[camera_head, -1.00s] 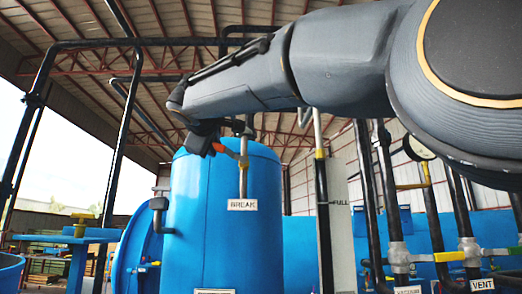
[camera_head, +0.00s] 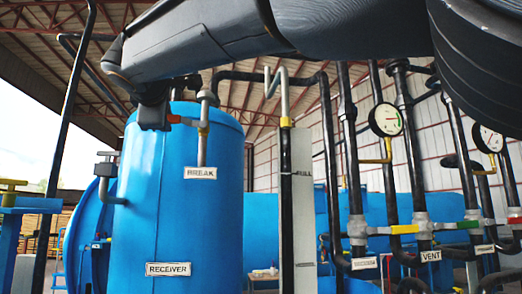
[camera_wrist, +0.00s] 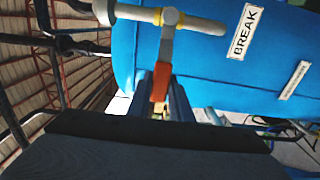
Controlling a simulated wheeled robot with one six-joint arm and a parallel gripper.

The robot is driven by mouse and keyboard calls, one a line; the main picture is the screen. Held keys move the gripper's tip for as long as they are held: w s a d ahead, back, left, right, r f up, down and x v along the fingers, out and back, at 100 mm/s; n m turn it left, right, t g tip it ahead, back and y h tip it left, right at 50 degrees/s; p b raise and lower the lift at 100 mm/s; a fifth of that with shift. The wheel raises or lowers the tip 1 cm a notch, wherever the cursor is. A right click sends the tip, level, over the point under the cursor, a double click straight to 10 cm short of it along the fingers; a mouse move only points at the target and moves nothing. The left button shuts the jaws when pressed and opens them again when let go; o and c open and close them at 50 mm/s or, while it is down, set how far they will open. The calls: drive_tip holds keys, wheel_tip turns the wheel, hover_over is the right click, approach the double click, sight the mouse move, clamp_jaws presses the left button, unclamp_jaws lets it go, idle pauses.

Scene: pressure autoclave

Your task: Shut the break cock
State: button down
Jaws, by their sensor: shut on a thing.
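The break cock (camera_head: 203,123) sits on a short grey pipe at the upper front of the blue receiver tank, above the BREAK label (camera_head: 200,172). Its lever, with an orange-red grip (camera_wrist: 160,84), points left from the pipe in the head view. In the wrist view the lever stands about square across the pipe (camera_wrist: 200,24). My gripper (camera_head: 156,116) is at the lever's outer end, shut on the orange-red grip. The fingers (camera_wrist: 162,98) lie on both sides of the grip in the wrist view. The grip's very end is hidden between them.
The blue receiver tank (camera_head: 175,215) stands close behind the cock. A grey upright gauge post (camera_head: 303,210) stands to its right. Further right are pipes with coloured valve levers, a VENT label (camera_head: 430,255) and pressure gauges (camera_head: 386,121).

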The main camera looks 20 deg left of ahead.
drive_tip(key=shift+a+f, duration=0.1)
drive_tip(key=shift+f, duration=0.1)
drive_tip(key=c, duration=1.6)
unclamp_jaws()
drive_tip(key=shift+r, duration=0.1)
drive_tip(key=b+v, duration=0.3)
drive_tip(key=v, duration=0.5)
drive_tip(key=shift+w, duration=0.1)
